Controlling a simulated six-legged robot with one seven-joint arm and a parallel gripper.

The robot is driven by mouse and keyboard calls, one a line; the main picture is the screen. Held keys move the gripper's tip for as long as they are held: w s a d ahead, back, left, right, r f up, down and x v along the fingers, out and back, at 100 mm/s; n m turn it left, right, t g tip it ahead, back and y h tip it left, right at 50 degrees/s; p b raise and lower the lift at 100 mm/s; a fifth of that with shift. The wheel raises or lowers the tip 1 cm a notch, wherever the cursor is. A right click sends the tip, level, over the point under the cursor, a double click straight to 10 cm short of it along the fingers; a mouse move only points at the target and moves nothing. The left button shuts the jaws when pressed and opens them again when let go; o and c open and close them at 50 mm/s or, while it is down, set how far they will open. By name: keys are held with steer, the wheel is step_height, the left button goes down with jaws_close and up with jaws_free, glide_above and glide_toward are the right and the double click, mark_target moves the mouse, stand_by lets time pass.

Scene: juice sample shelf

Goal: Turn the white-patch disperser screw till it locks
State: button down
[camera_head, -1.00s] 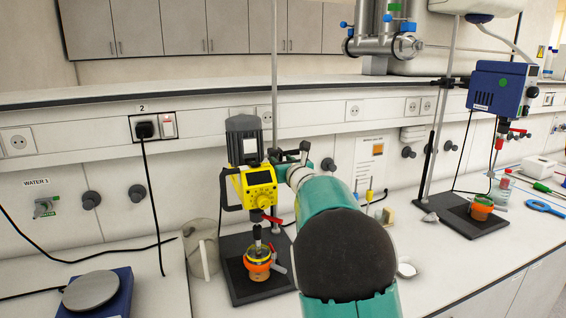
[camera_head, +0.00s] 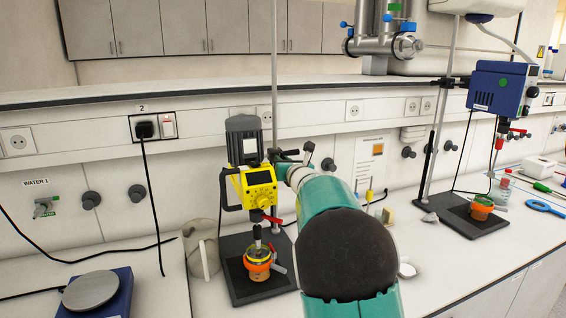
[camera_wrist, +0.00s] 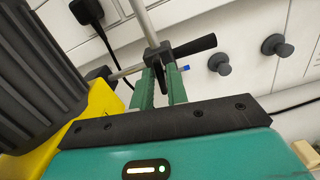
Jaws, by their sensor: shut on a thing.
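The yellow disperser (camera_head: 259,188) with a grey motor top and a white patch (camera_head: 250,146) hangs on a metal stand rod (camera_head: 274,75). Its yellow body also shows at the left of the wrist view (camera_wrist: 98,100). A black clamp screw with a dark handle (camera_wrist: 196,46) sits at the rod. My gripper (camera_wrist: 160,82) has its green fingers upright at the clamp, shut on a dark part of the screw between them. The exact contact is partly hidden. In the head view my arm covers part of the clamp area.
An orange-banded cup (camera_head: 258,262) stands under the disperser on a black base plate (camera_head: 230,270), with a clear beaker (camera_head: 201,250) beside it. A blue disperser (camera_head: 500,88) stands at the right. A balance (camera_head: 92,291) is at the front left. Wall knobs (camera_wrist: 219,63) protrude behind.

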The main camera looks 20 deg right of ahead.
steer(key=shift+d+f+m, duration=0.15)
steer(key=shift+m, duration=3.9)
steer(key=shift+d+f+m, duration=0.1)
steer(key=shift+m, duration=3.95)
steer(key=c, duration=1.4)
jaws_free()
steer(key=s, duration=1.3)
steer(key=shift+s, duration=0.4)
